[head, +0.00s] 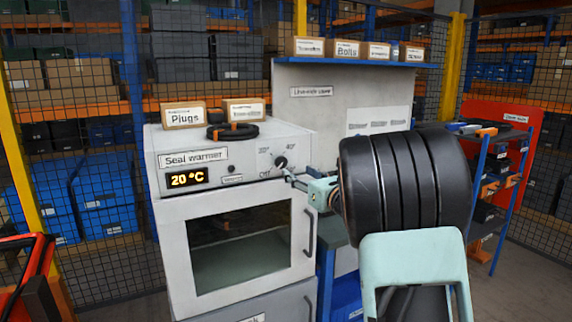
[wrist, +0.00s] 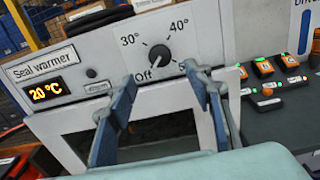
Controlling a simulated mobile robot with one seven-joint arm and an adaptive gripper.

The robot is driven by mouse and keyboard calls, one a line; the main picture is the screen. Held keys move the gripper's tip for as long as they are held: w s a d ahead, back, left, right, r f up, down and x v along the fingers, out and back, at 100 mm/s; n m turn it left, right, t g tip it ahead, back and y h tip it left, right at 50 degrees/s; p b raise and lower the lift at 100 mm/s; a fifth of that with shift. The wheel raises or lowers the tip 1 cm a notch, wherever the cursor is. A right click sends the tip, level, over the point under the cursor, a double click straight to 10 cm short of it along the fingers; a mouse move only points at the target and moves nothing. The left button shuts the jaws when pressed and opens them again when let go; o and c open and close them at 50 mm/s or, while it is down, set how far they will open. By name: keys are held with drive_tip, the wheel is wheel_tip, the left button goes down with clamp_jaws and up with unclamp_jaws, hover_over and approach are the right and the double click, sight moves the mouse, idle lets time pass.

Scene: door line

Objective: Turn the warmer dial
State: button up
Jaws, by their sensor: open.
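The seal warmer (head: 230,160) is a white box with a glass-fronted door, and its display reads 20 °C. Its black dial (head: 281,162) sits at the right of the front panel. In the wrist view the dial (wrist: 159,56) has marks Off, 30° and 40° around it, and its white pointer line points down-left toward Off. My gripper (head: 290,180) is just in front of the panel, close to the dial. In the wrist view my gripper (wrist: 160,80) is open and empty, with one finger on each side below the dial. No contact with the dial shows.
A vertical door handle (head: 308,232) is below the dial. Boxes marked Plugs (head: 184,115) and a black coil (head: 232,130) sit on top of the warmer. A bench with orange switches (wrist: 263,67) stands to the right. A red tool board (head: 500,115) is farther right.

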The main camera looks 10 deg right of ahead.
sight(282, 163)
drive_tip(key=p+x, duration=0.2)
drive_tip(key=x, duration=0.7)
drive_tip(key=shift+w+a+f+p, duration=0.1)
drive_tip(key=shift+w+p, duration=0.2)
drive_tip(key=shift+w, duration=0.05)
drive_tip(key=c, duration=1.2)
drive_tip(key=shift+o, duration=0.2)
